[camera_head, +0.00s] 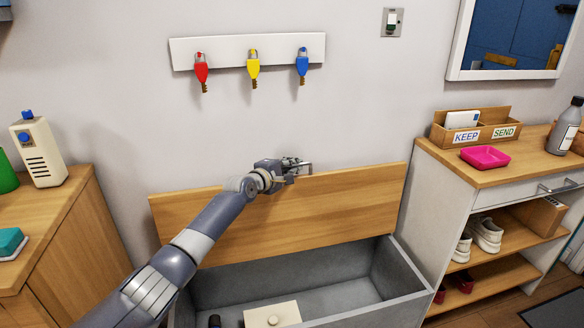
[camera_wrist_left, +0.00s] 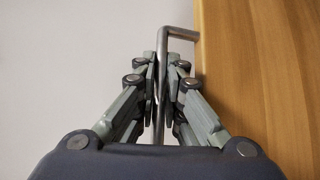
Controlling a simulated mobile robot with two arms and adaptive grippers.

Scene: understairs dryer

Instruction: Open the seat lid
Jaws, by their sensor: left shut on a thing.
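The wooden seat lid (camera_head: 340,212) stands raised, nearly upright, at the back of the grey bench box (camera_head: 345,301), near the wall. The box is open and its inside shows. My left gripper (camera_head: 300,168) is at the lid's top edge. In the left wrist view my left gripper (camera_wrist_left: 163,85) is shut on a metal bar handle (camera_wrist_left: 182,33), which is fixed to the wooden lid (camera_wrist_left: 262,80) at the right. My arm hides part of the lid and the box's left side. My right gripper is not in view.
Inside the box are a cream box (camera_head: 272,315) and a small dark item (camera_head: 215,321). A shelf unit (camera_head: 440,205) stands close at right, a wooden cabinet (camera_head: 85,240) at left. Red, yellow and blue items hang on a white rack (camera_head: 225,51) above.

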